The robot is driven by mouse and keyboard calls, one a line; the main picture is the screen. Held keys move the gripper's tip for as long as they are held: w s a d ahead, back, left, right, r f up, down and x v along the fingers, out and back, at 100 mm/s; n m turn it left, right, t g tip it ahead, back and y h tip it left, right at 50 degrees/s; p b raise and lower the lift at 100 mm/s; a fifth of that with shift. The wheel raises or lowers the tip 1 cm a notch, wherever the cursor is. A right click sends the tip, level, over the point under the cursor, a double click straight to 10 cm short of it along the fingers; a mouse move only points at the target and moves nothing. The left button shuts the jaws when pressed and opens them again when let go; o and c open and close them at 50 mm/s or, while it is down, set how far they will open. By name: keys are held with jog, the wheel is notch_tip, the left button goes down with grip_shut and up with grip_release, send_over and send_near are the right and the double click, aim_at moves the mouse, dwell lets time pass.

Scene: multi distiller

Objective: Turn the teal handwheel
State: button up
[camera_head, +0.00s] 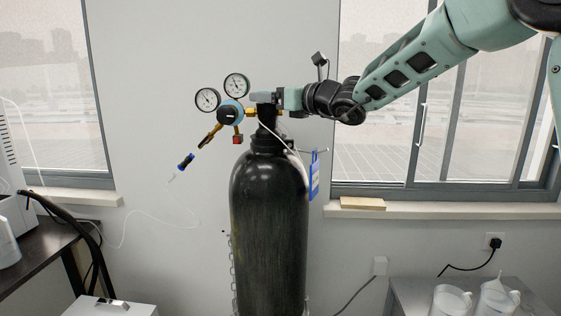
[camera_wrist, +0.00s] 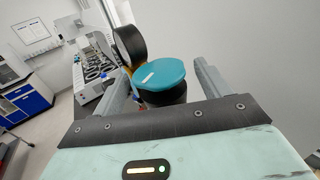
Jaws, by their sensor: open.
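The teal handwheel (camera_wrist: 160,74) is a round disc with a white mark on its face. In the wrist view it sits just ahead of my gripper, above a dark round part. My gripper (camera_wrist: 157,72) is open, with one grey finger to the left of the wheel and one to the right. I cannot tell whether either finger touches it. In the head view my gripper (camera_head: 264,98) is at the top of the dark gas cylinder (camera_head: 268,220), reaching in from the right. There the wheel cannot be made out clearly behind the fingers.
A regulator with two gauges (camera_head: 236,85) stands just left of my gripper, close to it. A thin hose (camera_head: 190,224) hangs from its outlet. A blue tag (camera_head: 314,176) hangs at the cylinder's right. A side table with white jugs (camera_head: 452,302) stands lower right.

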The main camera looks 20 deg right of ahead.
jog(key=shift+w+d+r+n+g+y+p, duration=0.1)
jog(key=shift+r+n+g+y+p, duration=0.3)
jog(key=shift+p, duration=0.7)
